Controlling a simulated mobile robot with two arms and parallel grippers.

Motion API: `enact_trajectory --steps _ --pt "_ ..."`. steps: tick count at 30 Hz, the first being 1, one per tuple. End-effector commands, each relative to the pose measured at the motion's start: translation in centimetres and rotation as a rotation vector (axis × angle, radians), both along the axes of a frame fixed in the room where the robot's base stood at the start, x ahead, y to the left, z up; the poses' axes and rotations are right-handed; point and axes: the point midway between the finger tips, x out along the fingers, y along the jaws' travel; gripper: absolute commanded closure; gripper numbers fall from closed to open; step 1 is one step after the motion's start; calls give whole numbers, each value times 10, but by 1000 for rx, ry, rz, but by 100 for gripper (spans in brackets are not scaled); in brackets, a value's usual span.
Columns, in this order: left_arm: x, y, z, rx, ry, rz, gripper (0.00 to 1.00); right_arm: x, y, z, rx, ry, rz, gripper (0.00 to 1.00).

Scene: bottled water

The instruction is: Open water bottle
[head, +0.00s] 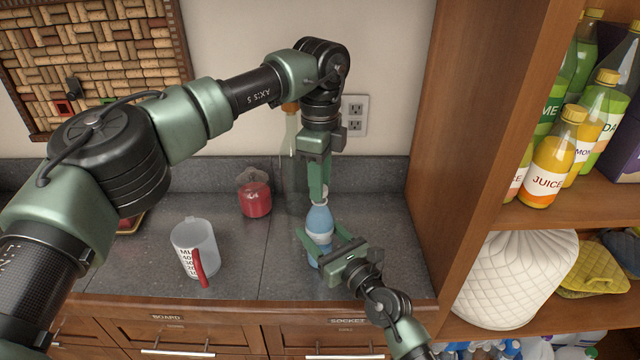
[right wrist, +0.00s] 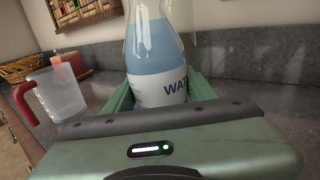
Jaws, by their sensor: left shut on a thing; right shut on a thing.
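The water bottle (head: 319,219) stands upright on the grey counter, blue with a white label; its lower part also shows in the right wrist view (right wrist: 155,55). My right gripper (head: 318,247) is shut on the bottle's lower body, with a finger at either side. My left gripper (head: 318,192) comes down from above and is shut on the bottle's top. The cap is hidden between its fingers, and the top is out of frame in the right wrist view.
A measuring cup (head: 196,250) with a red handle and a red-filled jar (head: 255,197) stand to the left. A tall glass bottle (head: 291,160) is close behind my left gripper. A wooden shelf unit (head: 455,130) with juice bottles bounds the right side.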

Motion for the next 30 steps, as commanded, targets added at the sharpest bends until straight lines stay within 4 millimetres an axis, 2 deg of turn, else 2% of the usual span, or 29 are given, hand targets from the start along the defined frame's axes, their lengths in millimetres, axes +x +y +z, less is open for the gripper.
enact_trajectory --steps 9,21,30 --pt "0 0 11 -1 0 -1 100 0 0 0 0 0 0 100" --pt "0 0 14 0 0 0 100 0 0 0 0 0 0 100" --pt "0 0 47 -1 -2 1 100 0 0 0 -1 1 0 100"
